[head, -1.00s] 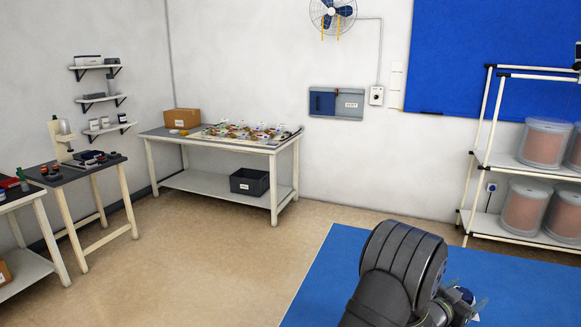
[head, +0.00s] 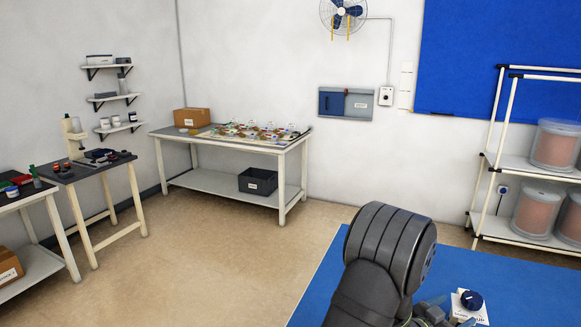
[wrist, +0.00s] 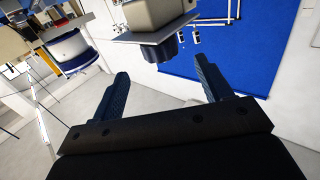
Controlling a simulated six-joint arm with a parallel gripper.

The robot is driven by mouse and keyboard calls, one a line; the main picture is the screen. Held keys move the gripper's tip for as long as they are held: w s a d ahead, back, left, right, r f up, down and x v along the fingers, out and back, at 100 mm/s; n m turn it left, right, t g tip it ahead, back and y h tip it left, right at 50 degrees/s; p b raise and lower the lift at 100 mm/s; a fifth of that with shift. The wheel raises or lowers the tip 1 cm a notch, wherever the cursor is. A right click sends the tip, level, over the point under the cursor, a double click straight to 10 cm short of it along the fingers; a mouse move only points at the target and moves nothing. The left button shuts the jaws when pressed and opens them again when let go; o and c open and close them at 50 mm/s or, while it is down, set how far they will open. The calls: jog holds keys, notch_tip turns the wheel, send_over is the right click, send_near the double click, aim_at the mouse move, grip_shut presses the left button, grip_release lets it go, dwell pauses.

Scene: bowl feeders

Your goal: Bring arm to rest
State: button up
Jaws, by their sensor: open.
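My gripper (wrist: 163,92) shows in the wrist view with its two dark fingers spread wide apart and nothing between them. Beyond the fingers hangs a pale, boxy thing with a dark round part below it (wrist: 170,52); I cannot tell what it is. In the head view my dark arm rises at the lower right over a blue surface (head: 345,280), and the gripper's fingers are not clear there.
A dark blue round knob-like thing (head: 471,300) sits on a white card at the lower right. A white rack (head: 490,160) with spools stands at the right. A workbench (head: 225,138) stands by the back wall. Open floor (head: 220,255) lies between.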

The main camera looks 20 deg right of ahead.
aim_at(466, 303)
jog(key=a, duration=0.7)
jog(key=d, duration=1.7)
jog(key=shift+w+d, duration=0.25)
jog(key=shift+w, duration=0.15)
jog(key=shift+a+n+t, duration=0.1)
jog(key=shift+n+t, duration=0.2)
jog(key=shift+t, duration=0.2)
jog(key=s+a, duration=0.2)
jog(key=a, duration=1.6)
jog(key=shift+g, duration=0.5)
jog(key=d, duration=0.4)
jog(key=w+d, duration=0.1)
jog(key=d, duration=0.8)
jog(key=shift+w+d, duration=0.1)
jog(key=shift+w, duration=0.25)
